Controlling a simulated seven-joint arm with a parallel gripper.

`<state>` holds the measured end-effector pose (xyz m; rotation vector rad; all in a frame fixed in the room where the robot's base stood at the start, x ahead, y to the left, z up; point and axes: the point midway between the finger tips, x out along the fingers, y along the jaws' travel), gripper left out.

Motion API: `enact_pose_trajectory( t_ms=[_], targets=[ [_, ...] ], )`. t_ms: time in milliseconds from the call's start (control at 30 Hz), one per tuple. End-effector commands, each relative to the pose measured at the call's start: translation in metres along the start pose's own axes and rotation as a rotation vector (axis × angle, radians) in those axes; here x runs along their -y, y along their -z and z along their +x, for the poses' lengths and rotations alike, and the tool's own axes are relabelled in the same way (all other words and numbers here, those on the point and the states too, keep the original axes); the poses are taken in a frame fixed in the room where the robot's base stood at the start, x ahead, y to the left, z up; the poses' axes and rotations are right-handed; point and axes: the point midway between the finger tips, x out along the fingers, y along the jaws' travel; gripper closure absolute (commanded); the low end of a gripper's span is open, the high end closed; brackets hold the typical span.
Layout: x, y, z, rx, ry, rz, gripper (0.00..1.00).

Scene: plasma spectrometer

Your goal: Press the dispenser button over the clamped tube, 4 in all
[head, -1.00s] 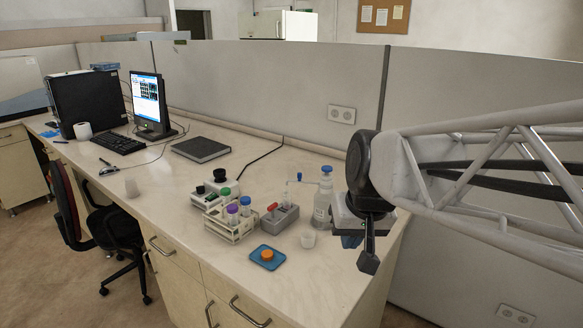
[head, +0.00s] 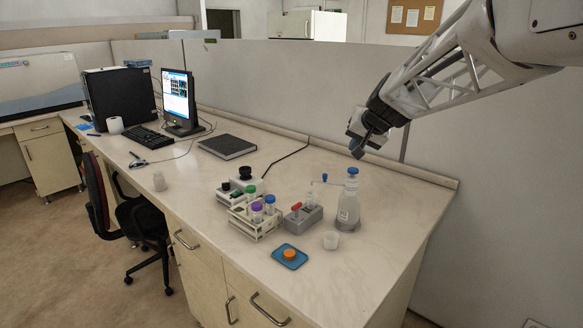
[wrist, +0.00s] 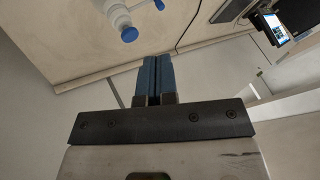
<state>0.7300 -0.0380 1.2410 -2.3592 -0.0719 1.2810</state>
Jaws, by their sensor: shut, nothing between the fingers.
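The dispenser bottle (head: 347,212) stands upright near the right end of the bench, with a blue button (head: 352,171) on top and a thin spout reaching left. A grey clamp block (head: 306,219) with a red knob sits left of it, holding a clear tube (head: 311,199) under the spout's end. My gripper (head: 357,152) is shut and empty, up in the air just above the blue button, apart from it as far as the view shows.
A tube rack (head: 262,230) with coloured caps stands left of the clamp. A small cup (head: 331,240) and a blue tray (head: 277,257) with an orange cap lie in front. A partition wall (head: 300,85) runs behind the bench.

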Motion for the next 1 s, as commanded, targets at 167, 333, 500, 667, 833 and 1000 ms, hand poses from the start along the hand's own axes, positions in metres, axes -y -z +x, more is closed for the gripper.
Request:
enact_pose_trajectory(
  t_ms=[167, 333, 500, 667, 833, 1000],
  targets=[
    [-0.007, 0.049, 0.029, -0.05, 0.027, 0.047, 1.0],
    [-0.015, 0.084, 0.049, -0.091, 0.045, 0.082, 1.0],
    [-0.019, 0.104, 0.06, -0.115, 0.056, 0.101, 1.0],
    [-0.021, 0.11, 0.064, -0.122, 0.059, 0.108, 1.0],
    [-0.021, 0.11, 0.064, -0.123, 0.059, 0.108, 1.0],
    [-0.021, 0.11, 0.064, -0.123, 0.059, 0.108, 1.0]
  ],
)
